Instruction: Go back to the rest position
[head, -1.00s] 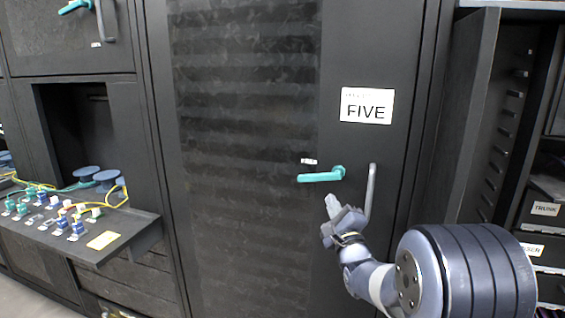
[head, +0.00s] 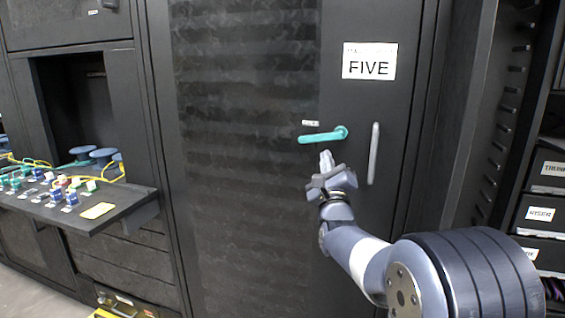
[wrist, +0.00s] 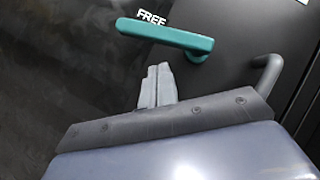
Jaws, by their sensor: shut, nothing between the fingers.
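My gripper (head: 326,158) is shut and empty, in front of the dark cabinet door marked FIVE. Its fingertips are just below the teal lever handle (head: 323,136) in the head view. In the wrist view the closed fingers (wrist: 157,84) point up toward the teal handle (wrist: 168,35), with a visible gap between them. The lever lies nearly level, its free end to the left. A small FREE label (wrist: 152,17) shows above it. A grey vertical pull bar (head: 374,154) stands to the right of the lever.
At left, a shelf (head: 135,207) holds several coloured connectors, with yellow cables and blue spools (head: 103,156) behind. At right is an open rack with labelled drawers (head: 540,213). A yellow-marked box (head: 125,304) sits low at the left. The door appears closed.

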